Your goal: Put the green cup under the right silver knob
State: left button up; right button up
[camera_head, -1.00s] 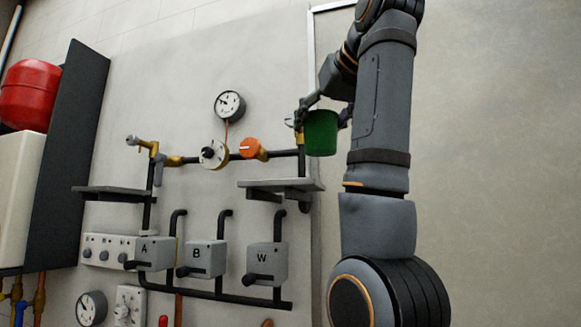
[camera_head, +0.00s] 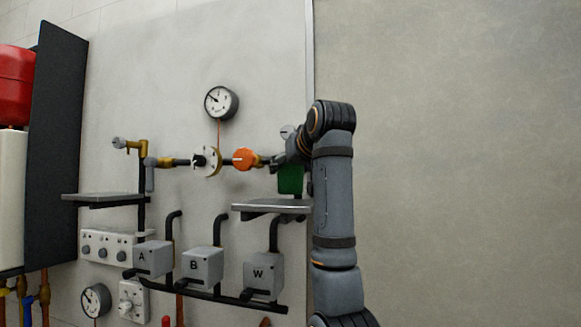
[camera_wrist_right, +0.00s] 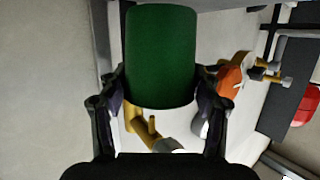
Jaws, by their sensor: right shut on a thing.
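The green cup (camera_head: 290,180) is upright just above the right end of the right shelf (camera_head: 250,208). I cannot tell whether its base touches the shelf. My right gripper (camera_head: 283,160) is shut on the cup. In the right wrist view, the gripper's fingers (camera_wrist_right: 160,92) sit on both sides of the cup (camera_wrist_right: 161,55). The right silver knob (camera_head: 287,131) sits above the cup, partly hidden by my arm. It also shows in the right wrist view (camera_wrist_right: 166,146), beside a brass tap. My left gripper is not in view.
An orange knob (camera_head: 244,159) and a cream dial (camera_head: 211,161) sit on the pipe left of the cup. A gauge (camera_head: 221,103) hangs above. The left shelf (camera_head: 108,197) is bare. Grey boxes marked A, B and W (camera_head: 264,273) are below.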

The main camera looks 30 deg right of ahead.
jog(key=shift+w+d+f, duration=0.1)
jog(key=shift+d+f, duration=0.05)
jog(key=shift+f, duration=0.55)
jog(key=shift+f, duration=0.2)
jog(key=o, duration=0.7)
jog(key=shift+r, duration=0.1)
jog(key=o, duration=0.3)
